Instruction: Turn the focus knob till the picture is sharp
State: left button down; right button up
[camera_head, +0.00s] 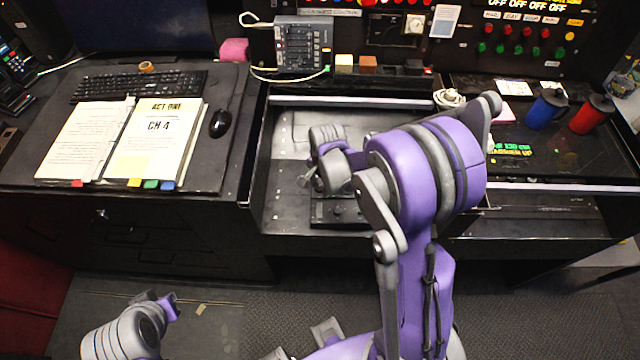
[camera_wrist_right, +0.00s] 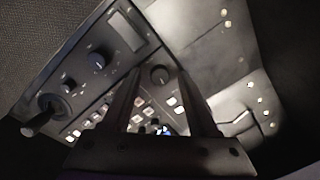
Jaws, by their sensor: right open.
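My right gripper (camera_head: 310,183) is over the dark console panel (camera_head: 335,212), and my own wrist and forearm hide much of that panel. In the right wrist view the right gripper (camera_wrist_right: 157,74) is open, its two dark fingers apart. A round black knob (camera_wrist_right: 160,75) shows between the fingertips; contact cannot be told. A second black knob (camera_wrist_right: 98,60) sits to the left, outside the fingers. No readable label shows which is the focus knob. A small grey display (camera_wrist_right: 128,28) is set in the panel; no picture can be made out on it.
A black joystick (camera_wrist_right: 40,118) stands at the panel's left, and several lit buttons (camera_wrist_right: 170,101) lie near the fingers. A keyboard (camera_head: 140,86), an open binder (camera_head: 118,140) and a mouse (camera_head: 220,123) lie left. Blue (camera_head: 545,108) and red (camera_head: 590,114) cups stand right.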

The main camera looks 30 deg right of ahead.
grip_shut()
pick_arm(q)
jog(key=shift+f, duration=0.15)
dwell(0.4)
pick_arm(e)
jog(key=n+b, duration=0.2)
jog(key=n, duration=0.2)
jog(key=shift+f+g, duration=0.1)
jog(key=shift+g, duration=0.2)
jog(key=n+b, duration=0.1)
jog(key=n, duration=0.2)
jog(key=shift+a+n+h+b, duration=0.1)
jog(key=shift+n+h+b, duration=0.2)
jog(key=shift+b, duration=0.05)
pick_arm(q)
jog(key=shift+s+f+b, duration=0.1)
jog(key=shift+s+f, duration=0.15)
jog(key=shift+f, duration=0.6)
jog(key=shift+s+f+b, duration=0.15)
jog(key=shift+s+f, duration=0.15)
jog(key=shift+f, duration=0.55)
jog(key=shift+s+f+b, duration=0.1)
jog(key=shift+s+f, duration=0.15)
jog(key=shift+f, duration=0.6)
pick_arm(e)
jog(key=shift+n, duration=1)
grip_release()
